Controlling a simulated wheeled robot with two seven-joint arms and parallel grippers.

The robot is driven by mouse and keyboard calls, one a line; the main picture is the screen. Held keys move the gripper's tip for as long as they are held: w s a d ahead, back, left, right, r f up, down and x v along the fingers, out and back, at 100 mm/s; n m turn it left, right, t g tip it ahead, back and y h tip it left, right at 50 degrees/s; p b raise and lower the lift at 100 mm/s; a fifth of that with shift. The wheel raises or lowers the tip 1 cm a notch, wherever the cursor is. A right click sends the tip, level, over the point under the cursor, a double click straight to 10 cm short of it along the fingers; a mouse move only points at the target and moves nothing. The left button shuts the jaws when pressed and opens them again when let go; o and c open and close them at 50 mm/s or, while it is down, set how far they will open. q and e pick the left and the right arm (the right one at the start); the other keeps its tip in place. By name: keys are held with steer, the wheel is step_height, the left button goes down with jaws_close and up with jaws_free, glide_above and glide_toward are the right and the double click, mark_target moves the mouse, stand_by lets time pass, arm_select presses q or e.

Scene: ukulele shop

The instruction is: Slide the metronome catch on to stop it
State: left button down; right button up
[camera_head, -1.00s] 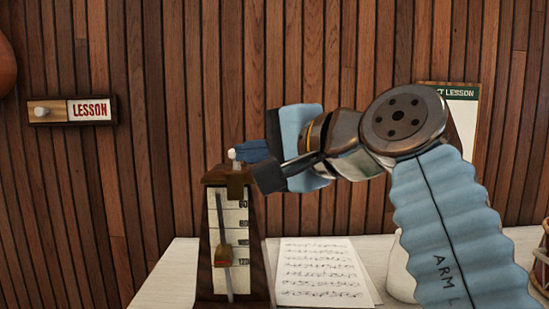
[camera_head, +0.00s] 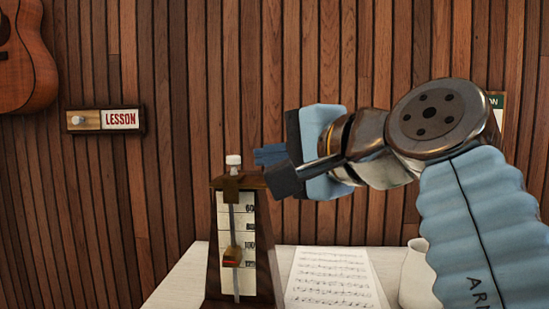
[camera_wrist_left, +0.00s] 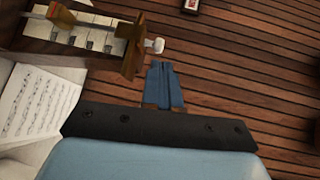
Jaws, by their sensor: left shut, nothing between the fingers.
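The dark wooden metronome (camera_head: 268,270) stands on the pale table with its numbered dial facing me. Its pendulum rod (camera_head: 236,280), with a brown weight (camera_head: 232,257), looks close to upright. At the top is a brown catch (camera_head: 232,187) with a white knob (camera_head: 233,160), and the rod's upper end meets the catch. The catch (camera_wrist_left: 133,48) and knob (camera_wrist_left: 154,46) also show in the left wrist view. My left gripper (camera_head: 258,156) is shut and empty, just right of the knob with a small gap. Its blue fingers (camera_wrist_left: 162,68) are together in the wrist view. My right gripper is not in view.
Sheet music (camera_head: 335,278) lies right of the metronome, beside a white rounded vessel (camera_head: 414,275). The wood-slat wall behind carries a LESSON slider sign (camera_head: 105,120), a guitar (camera_head: 28,70) and a partly hidden poster (camera_head: 496,103). The space left of the metronome is free.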

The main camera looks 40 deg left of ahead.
arm_select(q)
steer(key=d+r, duration=0.1)
steer(key=d, duration=0.7)
steer(key=shift+s+r+p, duration=0.2)
steer(key=shift+s+p, duration=0.1)
steer(key=shift+s, duration=0.15)
